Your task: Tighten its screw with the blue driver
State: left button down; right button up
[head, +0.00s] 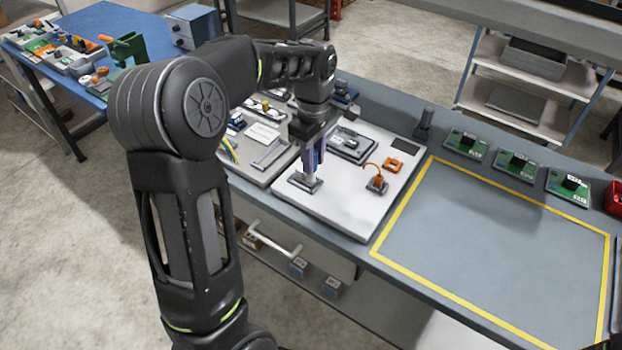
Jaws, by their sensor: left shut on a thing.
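My left gripper (314,146) points down over the white board (345,205) on the bench. It is shut on a blue-purple driver (311,162), which stands roughly upright. The driver's lower end is at or just above a small dark grey block (304,182) on the board. I cannot tell whether the tip touches it, and no screw can be made out there. My right gripper is not in view.
An orange part with a wire (377,183), an orange block (393,164) and a grey unit (352,145) sit on the board. Several green circuit boards (515,165) line the bench's back right. The yellow-outlined area (490,245) is clear.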

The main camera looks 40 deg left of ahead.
pick_arm(q)
jog(key=m, duration=0.5)
jog(key=shift+s+m, duration=0.15)
jog(key=shift+m, duration=0.15)
jog(key=shift+m, duration=0.3)
jog(key=m+p, duration=0.1)
jog(key=m, duration=0.3)
jog(key=shift+s+a+r, duration=0.1)
jog(key=shift+a, duration=0.05)
jog(key=shift+m, duration=1.2)
jog(key=shift+r+p, duration=0.7)
jog(key=shift+r, duration=0.1)
